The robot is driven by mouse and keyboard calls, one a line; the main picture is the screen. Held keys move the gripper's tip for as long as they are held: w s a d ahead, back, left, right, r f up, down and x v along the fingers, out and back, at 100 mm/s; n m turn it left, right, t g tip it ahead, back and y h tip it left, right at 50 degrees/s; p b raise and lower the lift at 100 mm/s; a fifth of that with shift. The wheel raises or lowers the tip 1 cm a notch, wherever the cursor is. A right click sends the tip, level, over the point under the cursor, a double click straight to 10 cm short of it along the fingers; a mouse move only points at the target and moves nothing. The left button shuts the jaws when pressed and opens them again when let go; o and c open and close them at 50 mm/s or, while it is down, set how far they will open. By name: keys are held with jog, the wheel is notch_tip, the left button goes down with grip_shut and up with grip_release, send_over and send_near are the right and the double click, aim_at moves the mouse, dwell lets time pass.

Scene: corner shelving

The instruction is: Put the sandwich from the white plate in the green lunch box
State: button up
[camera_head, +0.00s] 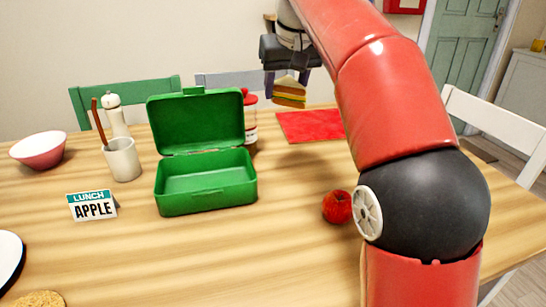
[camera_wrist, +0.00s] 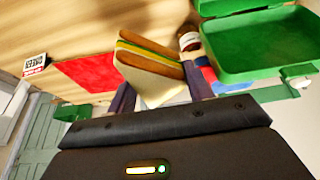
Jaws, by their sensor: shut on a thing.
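The sandwich (camera_head: 290,92) is a triangular stack with brown bread crusts and yellow and green filling. My gripper (camera_head: 290,78) is shut on it and holds it up above the back of the table. In the wrist view the sandwich (camera_wrist: 150,62) sits between the two fingers of my gripper (camera_wrist: 160,90). The green lunch box (camera_head: 205,203) stands open on the table with its lid raised at the back, and its tray looks empty. It lies left of and below my gripper in the head view. A white plate (camera_head: 8,262) with a dark rim is cut off at the left edge.
A red-lidded bottle (camera_head: 250,120) stands right behind the lunch box. A red mat (camera_head: 310,126) lies at the back, and an apple (camera_head: 337,207) sits right of the box. A cup (camera_head: 123,160), pepper mill (camera_head: 115,118), bowl (camera_head: 40,150) and lunch card (camera_head: 92,206) are left.

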notch_tip(320, 180, down, 17)
jog(key=shift+b, duration=0.65)
jog(key=shift+f, duration=0.15)
jog(key=o, duration=0.6)
